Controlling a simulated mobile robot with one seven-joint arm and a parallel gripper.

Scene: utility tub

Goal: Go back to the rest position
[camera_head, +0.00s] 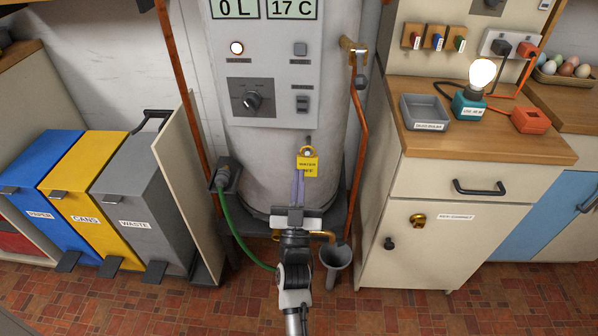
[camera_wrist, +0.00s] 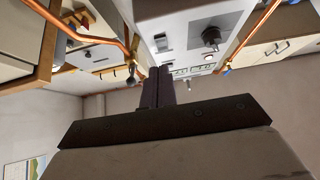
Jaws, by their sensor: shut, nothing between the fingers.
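My gripper (camera_head: 296,190) is in front of the lower part of the grey tank (camera_head: 250,165) in the head view, with its two fingers pointing up toward a yellow tag (camera_head: 308,166) on the tank. In the wrist view the fingers (camera_wrist: 158,76) are together with nothing between them. The wrist view looks up past them to the tank's control panel (camera_wrist: 185,40). I cannot tell whether the fingers touch the tank.
Grey, yellow and blue bins (camera_head: 150,205) stand at the left. A green hose (camera_head: 232,235) hangs left of my arm. A grey funnel-shaped cup (camera_head: 335,260) is close on its right. A cabinet (camera_head: 440,235) stands at the right. Copper pipes (camera_head: 359,150) flank the tank.

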